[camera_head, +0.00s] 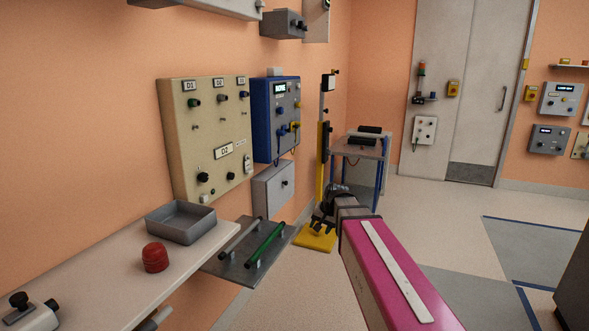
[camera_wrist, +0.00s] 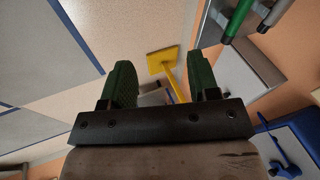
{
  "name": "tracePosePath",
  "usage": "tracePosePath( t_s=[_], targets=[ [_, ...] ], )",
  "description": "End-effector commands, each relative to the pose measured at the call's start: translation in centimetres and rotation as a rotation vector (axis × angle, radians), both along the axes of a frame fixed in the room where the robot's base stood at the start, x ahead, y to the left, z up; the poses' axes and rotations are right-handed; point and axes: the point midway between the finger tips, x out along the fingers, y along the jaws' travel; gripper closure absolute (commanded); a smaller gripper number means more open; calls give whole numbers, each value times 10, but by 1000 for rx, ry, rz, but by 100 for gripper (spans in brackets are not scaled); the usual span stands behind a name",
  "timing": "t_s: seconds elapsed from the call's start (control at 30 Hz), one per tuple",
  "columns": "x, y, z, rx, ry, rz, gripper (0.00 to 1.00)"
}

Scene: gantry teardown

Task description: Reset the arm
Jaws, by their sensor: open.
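My gripper (camera_head: 322,224) shows small and dark at the far end of my pink arm in the head view, in front of the yellow stand's foot. In the wrist view my gripper (camera_wrist: 161,80) has two green fingers spread wide apart. Nothing is held between them. The floor and a yellow stand (camera_wrist: 166,62) show beyond the gap. My arm reaches forward from the lower right of the head view, to the right of the shelf.
A rack with a green rod (camera_head: 265,243) and a grey rod is close left of my gripper. A shelf (camera_head: 110,285) holds a grey tray (camera_head: 181,222) and red knob (camera_head: 155,257). Wall panels (camera_head: 205,140) stand left, a small table (camera_head: 358,150) behind.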

Motion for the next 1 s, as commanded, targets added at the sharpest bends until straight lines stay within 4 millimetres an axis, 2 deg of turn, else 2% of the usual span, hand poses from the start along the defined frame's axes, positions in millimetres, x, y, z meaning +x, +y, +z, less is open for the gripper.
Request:
tracePosePath(
  t_s=[0.03,0.2,0.4,0.5,0.7,1.0],
  targets=[
    [-20,-10,-19,-32,23,16,45],
    [-71,-40,-74,-139,96,92,45],
    [-130,-70,-124,-246,184,183,45],
    [-152,-81,-139,-281,216,220,45],
    [-171,-91,-153,-313,248,256,45],
    [-171,-91,-153,-315,249,258,45]
  ],
)
